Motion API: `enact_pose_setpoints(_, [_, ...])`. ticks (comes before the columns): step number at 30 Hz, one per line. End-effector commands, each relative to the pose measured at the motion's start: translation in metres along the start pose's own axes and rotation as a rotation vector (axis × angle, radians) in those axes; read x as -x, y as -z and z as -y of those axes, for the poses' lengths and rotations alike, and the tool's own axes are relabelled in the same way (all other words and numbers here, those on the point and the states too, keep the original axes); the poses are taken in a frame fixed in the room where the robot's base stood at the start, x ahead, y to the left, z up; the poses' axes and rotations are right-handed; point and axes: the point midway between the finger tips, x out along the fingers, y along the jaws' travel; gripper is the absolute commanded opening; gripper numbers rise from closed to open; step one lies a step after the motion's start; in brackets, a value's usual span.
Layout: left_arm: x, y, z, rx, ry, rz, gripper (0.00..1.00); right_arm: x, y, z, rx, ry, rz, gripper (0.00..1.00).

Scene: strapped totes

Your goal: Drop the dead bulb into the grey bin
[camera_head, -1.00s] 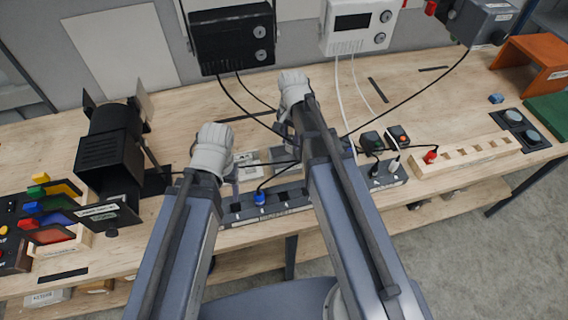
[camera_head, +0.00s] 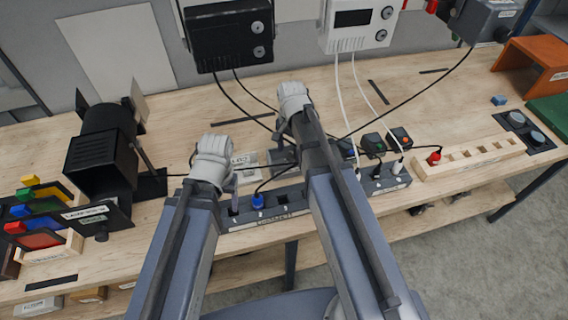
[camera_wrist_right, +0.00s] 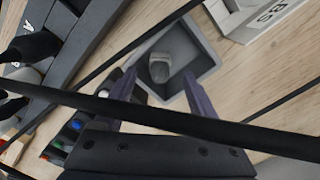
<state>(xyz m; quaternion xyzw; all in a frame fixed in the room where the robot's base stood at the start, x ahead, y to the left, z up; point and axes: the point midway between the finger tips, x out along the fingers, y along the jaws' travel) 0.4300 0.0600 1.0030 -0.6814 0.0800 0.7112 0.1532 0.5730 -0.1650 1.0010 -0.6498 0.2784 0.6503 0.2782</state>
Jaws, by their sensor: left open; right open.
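The grey bin (camera_wrist_right: 205,62) is a small square open tray on the table in the right wrist view. In the head view the bin (camera_head: 279,157) is partly hidden by my right arm. A pale grey rounded object, apparently the dead bulb (camera_wrist_right: 159,67), shows inside the bin's outline, between my right fingertips. My right gripper (camera_wrist_right: 160,84) is open above the bin, fingers apart on either side of the bulb; whether they touch it cannot be seen. My left gripper (camera_head: 235,182) is open and empty, left of the bin near the socket strip.
A socket strip (camera_head: 285,210) with a blue plug (camera_head: 258,200) runs along the table front. A white labelled box (camera_head: 244,160) stands beside the bin. Black cables cross close to my right gripper. A black stage lamp (camera_head: 102,155) stands left; a wooden rack (camera_head: 468,157) lies right.

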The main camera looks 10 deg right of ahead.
Motion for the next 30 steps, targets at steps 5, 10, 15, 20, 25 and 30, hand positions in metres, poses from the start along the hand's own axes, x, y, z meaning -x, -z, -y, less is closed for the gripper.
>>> enact_pose_setpoints(5, [0.0, 0.0, 0.0, 0.0, 0.0, 0.0, 0.68, 0.0, 0.0, 0.0, 0.0, 0.0, 0.0, 0.73])
enact_pose_setpoints(10, [0.003, 0.0, 0.0, 0.0, 0.0, 0.0, 0.68, 0.003, 0.0, 0.0, 0.0, 0.0, 0.0, 0.73])
enact_pose_setpoints(15, [0.015, -0.001, 0.001, 0.0, 0.0, 0.0, 0.68, 0.015, 0.0, 0.0, 0.0, 0.0, 0.0, 0.73])
enact_pose_setpoints(20, [0.034, -0.002, 0.003, -0.001, 0.0, 0.0, 0.68, 0.034, 0.0, 0.0, 0.0, 0.0, 0.0, 0.73])
enact_pose_setpoints(25, [0.057, -0.003, 0.005, 0.001, -0.001, 0.0, 0.68, 0.058, 0.0, 0.0, 0.0, 0.0, 0.0, 0.73])
enact_pose_setpoints(30, [0.075, -0.004, 0.007, 0.006, -0.001, 0.0, 0.68, 0.075, 0.0, 0.0, 0.0, 0.0, 0.0, 0.73])
